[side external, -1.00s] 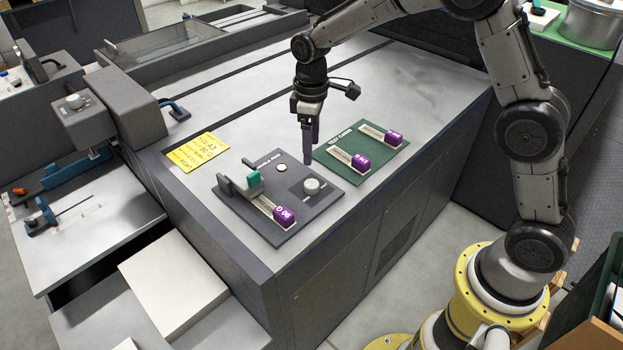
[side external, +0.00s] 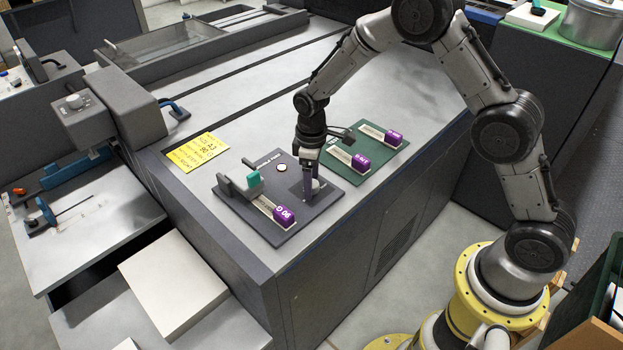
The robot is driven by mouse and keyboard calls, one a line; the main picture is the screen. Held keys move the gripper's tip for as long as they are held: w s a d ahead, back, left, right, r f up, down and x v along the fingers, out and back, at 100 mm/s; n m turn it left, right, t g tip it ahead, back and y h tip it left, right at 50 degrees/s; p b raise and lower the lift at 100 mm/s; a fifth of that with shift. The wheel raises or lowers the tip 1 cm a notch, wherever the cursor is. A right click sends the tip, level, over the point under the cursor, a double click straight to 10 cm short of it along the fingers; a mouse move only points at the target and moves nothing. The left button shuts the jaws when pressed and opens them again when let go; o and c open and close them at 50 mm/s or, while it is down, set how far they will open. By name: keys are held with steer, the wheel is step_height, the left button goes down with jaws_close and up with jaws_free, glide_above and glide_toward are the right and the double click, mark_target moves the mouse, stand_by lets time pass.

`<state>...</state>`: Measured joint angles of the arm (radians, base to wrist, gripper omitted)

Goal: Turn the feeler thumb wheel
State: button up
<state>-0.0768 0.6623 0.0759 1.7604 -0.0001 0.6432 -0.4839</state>
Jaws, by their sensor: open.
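The feeler thumb wheel (side external: 316,186) is a light grey round knob on the dark grey panel (side external: 290,222). My gripper (side external: 310,192) points straight down at the wheel, its fingertips at the wheel's height. The near finger covers part of the wheel, and only its right side shows. The jaws are open; I cannot tell whether either finger touches the wheel. On the same panel are a teal block (side external: 253,179) on a grey bracket and a purple-ended card (side external: 284,215) in a slot.
A green mat (side external: 376,148) with two purple-ended cards lies right behind the panel, close to my gripper. A yellow note (side external: 197,151) lies to the left.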

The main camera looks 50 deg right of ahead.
jaws_close()
steer(key=shift+m, duration=2.1)
jaws_free()
steer(key=shift+r, duration=0.1)
step_height(320, 180, up, 14)
